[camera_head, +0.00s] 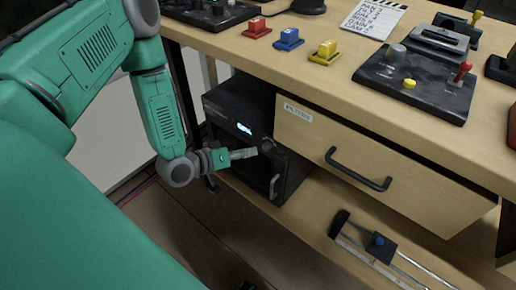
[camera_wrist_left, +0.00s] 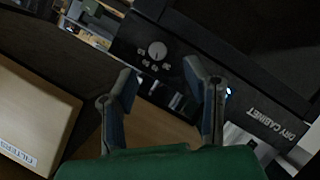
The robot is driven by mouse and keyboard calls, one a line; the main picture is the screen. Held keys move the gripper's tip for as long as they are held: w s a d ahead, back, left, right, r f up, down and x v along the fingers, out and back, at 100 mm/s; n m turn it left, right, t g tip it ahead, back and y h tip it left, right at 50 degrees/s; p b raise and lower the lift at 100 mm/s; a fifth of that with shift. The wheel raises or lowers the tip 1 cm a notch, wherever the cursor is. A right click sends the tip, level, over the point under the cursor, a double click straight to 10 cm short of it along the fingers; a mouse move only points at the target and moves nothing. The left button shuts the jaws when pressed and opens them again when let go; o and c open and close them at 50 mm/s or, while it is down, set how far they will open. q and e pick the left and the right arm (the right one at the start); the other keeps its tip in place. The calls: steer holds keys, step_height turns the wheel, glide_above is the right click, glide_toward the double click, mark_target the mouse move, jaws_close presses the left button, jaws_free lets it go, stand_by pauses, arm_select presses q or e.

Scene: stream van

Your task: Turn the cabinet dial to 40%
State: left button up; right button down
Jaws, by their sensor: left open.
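The black dry cabinet (camera_head: 232,105) stands under the left part of the desk, with a small lit display (camera_head: 244,128) and a dark handle (camera_head: 275,186) on its front. The dial (camera_head: 267,145) sits on its front, to the right of the display. In the left wrist view the dial (camera_wrist_left: 157,50) is a round pale knob with small marks beside it, too small to read. My left gripper (camera_head: 256,152) is beside the dial at the cabinet front. In the left wrist view its fingers (camera_wrist_left: 162,75) are spread and empty, with the dial beyond them. My right gripper is not in view.
A wooden drawer (camera_head: 370,165) with a black handle (camera_head: 358,172) is right of the cabinet. A rail with a blue knob (camera_head: 377,240) lies on the lower shelf. Red, blue and yellow blocks (camera_head: 289,39) and a control box (camera_head: 415,82) stand on the desktop.

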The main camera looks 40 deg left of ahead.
arm_select(q)
steer(key=v, duration=0.5)
steer(key=shift+s+a, duration=0.15)
stand_by(0.3)
